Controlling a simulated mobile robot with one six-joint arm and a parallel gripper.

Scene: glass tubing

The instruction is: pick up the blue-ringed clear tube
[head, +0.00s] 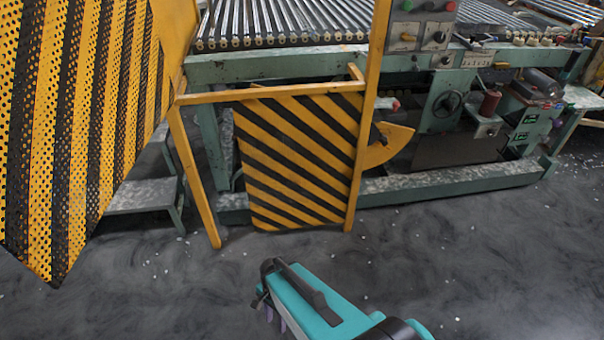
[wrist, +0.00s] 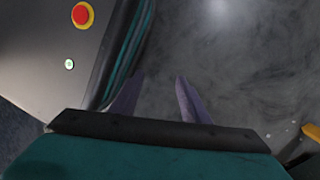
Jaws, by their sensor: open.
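I cannot make out a blue-ringed clear tube in either view. My gripper (wrist: 158,80) shows in the wrist view as two purple-grey fingers standing apart, with bare floor between their tips and nothing held. In the head view my teal wrist is low in the middle, over the floor, and it mostly hides the fingers. It is well in front of the machine.
A green machine (head: 290,66) with a bed of long parallel rods or tubes (head: 280,18) spans the back. A yellow-and-black striped guard (head: 300,160) stands before it. A striped perforated panel (head: 75,120) fills the left. The grey floor (head: 480,260) at right is clear except small white bits.

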